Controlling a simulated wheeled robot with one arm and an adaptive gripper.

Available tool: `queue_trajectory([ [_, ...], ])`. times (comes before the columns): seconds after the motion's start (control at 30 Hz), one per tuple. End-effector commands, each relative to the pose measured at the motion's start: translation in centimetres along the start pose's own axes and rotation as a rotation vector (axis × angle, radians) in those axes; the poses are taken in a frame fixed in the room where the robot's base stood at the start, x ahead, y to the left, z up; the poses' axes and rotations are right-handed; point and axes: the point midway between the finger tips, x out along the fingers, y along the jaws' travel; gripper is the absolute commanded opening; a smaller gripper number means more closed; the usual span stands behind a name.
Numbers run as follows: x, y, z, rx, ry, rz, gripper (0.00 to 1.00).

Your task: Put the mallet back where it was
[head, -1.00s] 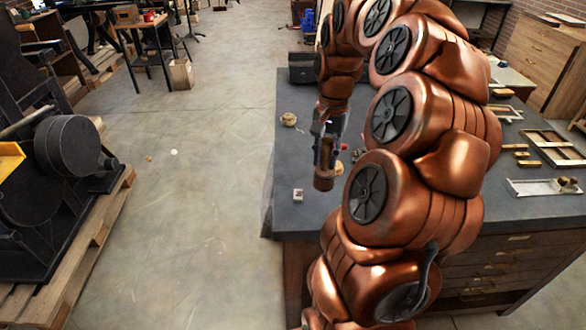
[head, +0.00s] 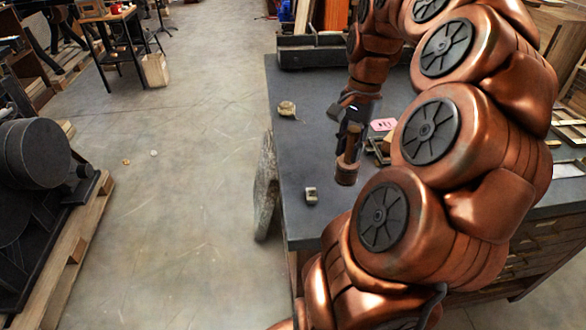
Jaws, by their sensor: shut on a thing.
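My gripper (head: 352,140) is over the left part of the dark grey bench top in the head view, pointing down. It is shut on a brown wooden mallet (head: 347,172), whose round head hangs below the fingers. I cannot tell whether the mallet's head touches the bench top (head: 310,160) or hangs just above it. Part of the mallet's handle is hidden by the fingers.
A small pale block (head: 311,195) lies left of the mallet, and a round tan item (head: 286,109) lies farther back. A pink item (head: 383,125) is right of my gripper. A dark tray (head: 312,50) stands at the back. Bench top between these is clear.

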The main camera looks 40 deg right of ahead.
Motion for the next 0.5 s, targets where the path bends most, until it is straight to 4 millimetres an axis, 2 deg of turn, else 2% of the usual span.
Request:
queue_trajectory([
  [0.03, 1.3, 0.1, -0.2, 0.002, 0.001, -0.001, 0.0],
  [0.27, 2.0, 0.0, -0.6, 0.008, 0.0, -0.001, 0.0],
  [0.37, 2.0, -1.1, -0.9, 0.009, -0.003, 0.001, 0.0],
  [0.5, 2.0, -3.4, -1.6, 0.011, -0.003, 0.002, 0.0],
])
